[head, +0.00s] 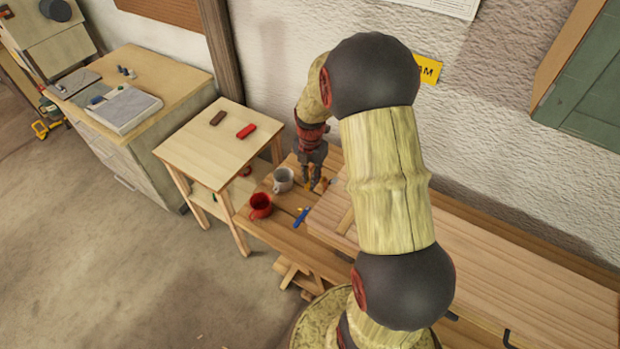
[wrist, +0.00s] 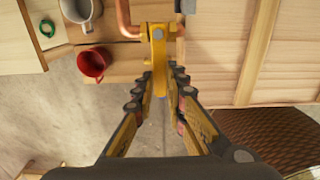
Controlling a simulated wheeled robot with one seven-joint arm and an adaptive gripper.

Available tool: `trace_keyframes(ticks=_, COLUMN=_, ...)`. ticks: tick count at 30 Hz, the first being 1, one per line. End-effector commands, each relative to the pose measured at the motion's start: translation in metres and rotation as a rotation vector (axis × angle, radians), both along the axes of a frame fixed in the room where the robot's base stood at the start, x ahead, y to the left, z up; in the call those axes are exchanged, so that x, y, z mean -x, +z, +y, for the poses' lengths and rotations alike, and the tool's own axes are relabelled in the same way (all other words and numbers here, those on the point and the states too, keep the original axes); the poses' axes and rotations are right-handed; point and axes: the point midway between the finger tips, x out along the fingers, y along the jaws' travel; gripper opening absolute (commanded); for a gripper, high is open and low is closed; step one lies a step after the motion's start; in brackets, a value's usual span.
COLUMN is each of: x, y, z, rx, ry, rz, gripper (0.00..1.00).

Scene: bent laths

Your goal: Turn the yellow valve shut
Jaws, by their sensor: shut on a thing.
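The yellow valve (wrist: 158,34) shows in the top middle of the wrist view, with copper pipe (wrist: 124,18) beside it. Its yellow lever points down the picture, between my fingers. My gripper (wrist: 164,78) is shut on the lever, one finger on each side. In the head view my gripper (head: 314,184) is low over the wooden bench, just right of the grey mug. There the valve is small and mostly hidden by the fingers.
The grey mug (head: 283,180) and a red mug (head: 260,206) stand close left of my gripper. A blue object (head: 300,217) lies nearby on the bench. A small table (head: 190,149) at left holds a red block (head: 246,131) and a brown block (head: 217,118).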

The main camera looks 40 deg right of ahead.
Motion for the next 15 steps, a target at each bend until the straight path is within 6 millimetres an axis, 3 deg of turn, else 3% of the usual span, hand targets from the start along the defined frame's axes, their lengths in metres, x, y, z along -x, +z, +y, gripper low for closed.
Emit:
trace_keyframes(ticks=5, x=-0.0010, y=0.0011, z=-0.0009, rx=0.002, ry=0.002, rz=-0.003, gripper=0.00)
trace_keyframes(ticks=6, x=-0.0010, y=0.0011, z=-0.0009, rx=0.002, ry=0.002, rz=-0.003, gripper=0.14)
trace_keyframes(ticks=15, x=-0.0004, y=0.0005, z=-0.0005, rx=0.002, ry=0.001, rz=-0.001, gripper=0.31)
